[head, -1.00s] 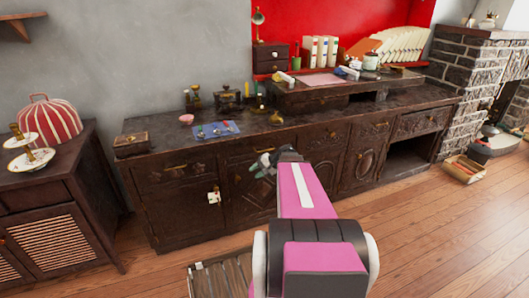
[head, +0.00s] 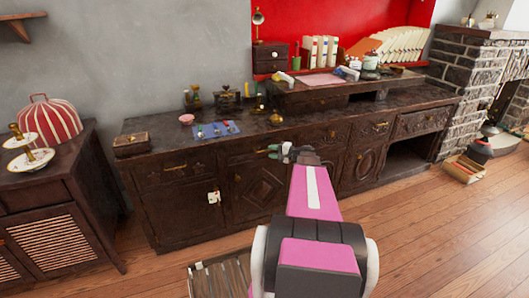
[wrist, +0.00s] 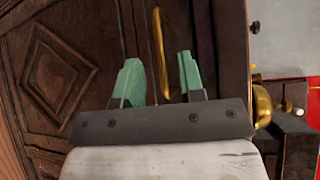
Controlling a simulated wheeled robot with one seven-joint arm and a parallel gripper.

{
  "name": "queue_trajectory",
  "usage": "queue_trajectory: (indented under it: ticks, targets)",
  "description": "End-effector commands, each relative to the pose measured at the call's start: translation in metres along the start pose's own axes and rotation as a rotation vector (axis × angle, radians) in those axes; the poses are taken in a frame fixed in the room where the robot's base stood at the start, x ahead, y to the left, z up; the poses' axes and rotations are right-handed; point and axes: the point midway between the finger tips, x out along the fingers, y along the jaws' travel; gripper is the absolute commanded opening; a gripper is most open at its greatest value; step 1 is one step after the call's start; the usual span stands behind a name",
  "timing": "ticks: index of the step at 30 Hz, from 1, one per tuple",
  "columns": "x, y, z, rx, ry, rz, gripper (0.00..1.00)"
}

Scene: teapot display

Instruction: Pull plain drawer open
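The dark wooden sideboard (head: 150,205) has a row of drawers under its top. The plain drawer (wrist: 177,30) has a smooth front and a long brass handle (wrist: 158,35), upright in the turned wrist view. My gripper (wrist: 160,66) is open and empty, its two green fingers apart. The handle appears in the gap between the fingertips, farther off; I cannot tell whether they touch it. In the head view my gripper (head: 281,150) is at the drawer row, and my arm hides part of the fronts there. The drawer looks shut.
A carved door panel (wrist: 55,75) lies below the drawer. A brass pot (wrist: 262,105) stands on the top near its edge; a blue tray (head: 215,130) and pink bowl (head: 187,119) are farther left. An open crate (head: 222,275) is on the floor.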

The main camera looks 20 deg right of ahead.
Motion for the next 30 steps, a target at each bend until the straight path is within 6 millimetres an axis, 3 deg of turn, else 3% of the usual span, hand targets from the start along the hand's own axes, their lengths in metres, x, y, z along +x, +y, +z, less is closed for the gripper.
queue_trajectory:
  ticks: [3,9,21,24,30]
  targets:
    - [0.021,0.0,-0.001,0.0,-0.002,0.0,0.36]
    - [0.041,0.0,0.0,0.0,-0.001,0.0,0.36]
    - [0.047,0.0,0.0,0.0,0.0,0.0,0.36]
    - [0.047,0.0,0.0,0.0,0.0,0.0,0.03]
    - [0.046,0.0,0.0,0.0,0.0,0.001,0.0]
